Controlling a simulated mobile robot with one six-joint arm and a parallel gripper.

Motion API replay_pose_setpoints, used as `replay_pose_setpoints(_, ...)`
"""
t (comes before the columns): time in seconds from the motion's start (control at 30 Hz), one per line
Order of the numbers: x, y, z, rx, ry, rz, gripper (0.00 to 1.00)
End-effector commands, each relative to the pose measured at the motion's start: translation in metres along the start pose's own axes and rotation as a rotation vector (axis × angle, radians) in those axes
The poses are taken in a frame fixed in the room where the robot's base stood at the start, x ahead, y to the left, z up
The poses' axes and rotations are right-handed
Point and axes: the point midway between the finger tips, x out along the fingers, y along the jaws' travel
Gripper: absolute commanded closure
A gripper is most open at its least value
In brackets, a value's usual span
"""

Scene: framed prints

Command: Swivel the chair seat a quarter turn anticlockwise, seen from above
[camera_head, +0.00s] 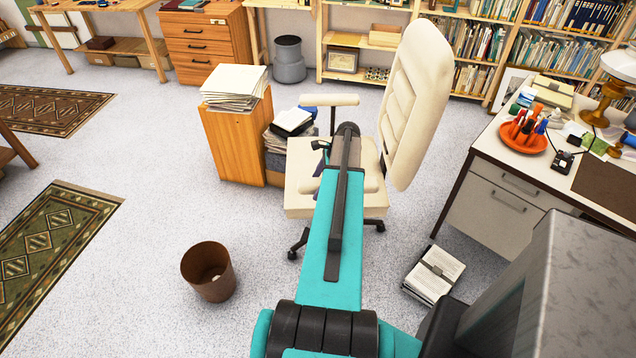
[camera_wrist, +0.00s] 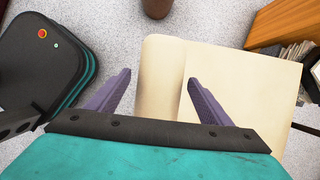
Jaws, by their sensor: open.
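The cream office chair stands with its tall backrest (camera_head: 415,100) on the right and its seat (camera_head: 300,195) extending left. One armrest (camera_head: 330,99) shows at the far side. My arm crosses in front of the chair and hides part of the seat. My gripper (camera_wrist: 155,86) is open, with two purple fingers apart. In the wrist view the seat (camera_wrist: 235,80) fills the middle right. The left finger is over the floor beyond the seat's edge, and the right finger overlaps the seat. That edge lies between the fingers; I cannot tell whether either finger touches it.
A wooden cabinet (camera_head: 232,145) with stacked papers stands close left of the chair. A brown bin (camera_head: 208,272) is on the floor at front left. A desk (camera_head: 500,200) stands right, with a bundle of papers (camera_head: 433,275) on the floor nearby. The left floor is mostly clear.

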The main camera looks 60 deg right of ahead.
Motion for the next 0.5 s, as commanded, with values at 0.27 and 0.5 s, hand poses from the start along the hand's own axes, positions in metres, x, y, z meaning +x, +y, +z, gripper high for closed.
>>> replay_pose_setpoints(0.27,0.0004,-0.0001,0.0001,0.0,0.0,0.0,0.27)
replay_pose_setpoints(0.5,0.0006,0.0001,0.001,-0.002,0.0,0.0,0.67)
